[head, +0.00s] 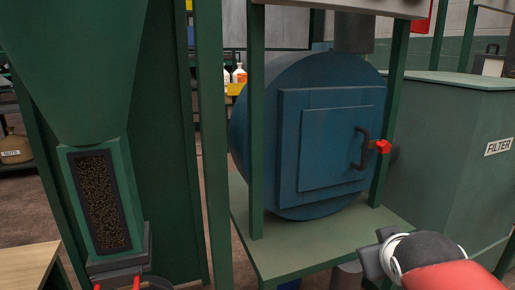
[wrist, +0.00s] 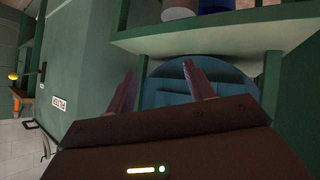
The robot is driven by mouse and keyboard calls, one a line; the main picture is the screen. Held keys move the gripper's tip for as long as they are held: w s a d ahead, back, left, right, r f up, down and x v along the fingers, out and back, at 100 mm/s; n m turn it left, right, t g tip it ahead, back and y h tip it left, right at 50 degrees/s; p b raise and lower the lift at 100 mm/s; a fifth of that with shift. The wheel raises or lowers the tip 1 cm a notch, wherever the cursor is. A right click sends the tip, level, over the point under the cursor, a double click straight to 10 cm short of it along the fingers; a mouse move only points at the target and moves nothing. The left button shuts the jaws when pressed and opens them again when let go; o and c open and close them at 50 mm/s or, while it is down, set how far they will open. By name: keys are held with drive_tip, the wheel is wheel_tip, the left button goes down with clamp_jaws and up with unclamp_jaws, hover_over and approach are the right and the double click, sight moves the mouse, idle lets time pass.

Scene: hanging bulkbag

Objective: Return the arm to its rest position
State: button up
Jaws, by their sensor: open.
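My gripper (wrist: 160,69) shows in the wrist view with its two fingers spread apart and nothing between them. Beyond the fingers is the round blue vessel (wrist: 170,88), seen sideways. In the head view my arm (head: 440,262), red and dark with a white ring, enters at the lower right corner. It is in front of the green stand and to the right of the blue vessel (head: 258,150). The fingers cannot be made out in the head view.
A green platform (head: 310,238) and posts (head: 257,120) frame the vessel. A green filter cabinet (head: 450,160) stands close on the right.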

drive_tip(key=s+a+f+m+g+y, duration=0.1)
drive_tip(key=s+a+f+g+y, duration=0.25)
drive_tip(key=s+a+f, duration=0.7)
wheel_tip(320, 180, up, 16)
drive_tip(key=d+p, duration=0.2)
drive_tip(key=p, duration=1.1)
drive_tip(key=shift+s+f+g+h, duration=0.15)
drive_tip(key=shift+s+g+h, duration=0.2)
drive_tip(key=shift+g, duration=0.1)
drive_tip(key=shift+d, duration=0.1)
